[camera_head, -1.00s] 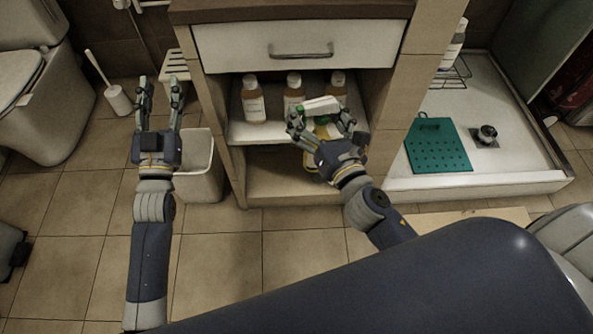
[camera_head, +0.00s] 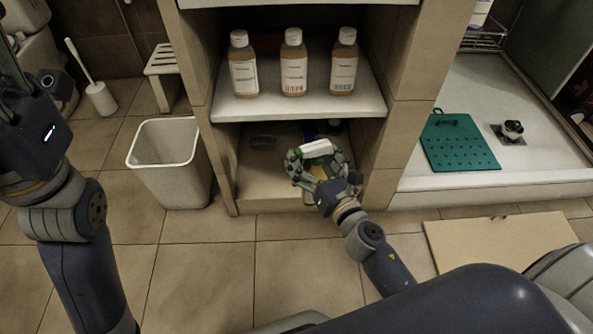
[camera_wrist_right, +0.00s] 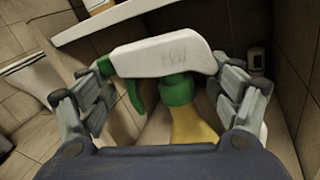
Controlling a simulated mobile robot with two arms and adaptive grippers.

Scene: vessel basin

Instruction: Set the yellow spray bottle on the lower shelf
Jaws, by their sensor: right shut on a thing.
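The yellow spray bottle (camera_wrist_right: 190,125) has a white spray head and a green collar and trigger. My right gripper (camera_head: 316,160) is shut on it by the head, with a finger on each side in the right wrist view (camera_wrist_right: 165,85). In the head view the bottle's white head (camera_head: 317,148) shows between the fingers; most of its yellow body is hidden behind the hand. The hand is at the front of the lower shelf (camera_head: 265,185), below the upper shelf board. I cannot tell whether the bottle touches the shelf. My left gripper is at the left edge, its fingers largely cut off.
Several labelled brown bottles, one in the middle (camera_head: 293,68), stand on the upper shelf (camera_head: 300,106). Small dark and blue items lie deep in the lower shelf. A white bin (camera_head: 170,160) stands left of the cabinet. A teal mat (camera_head: 458,145) lies in the shower tray at right.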

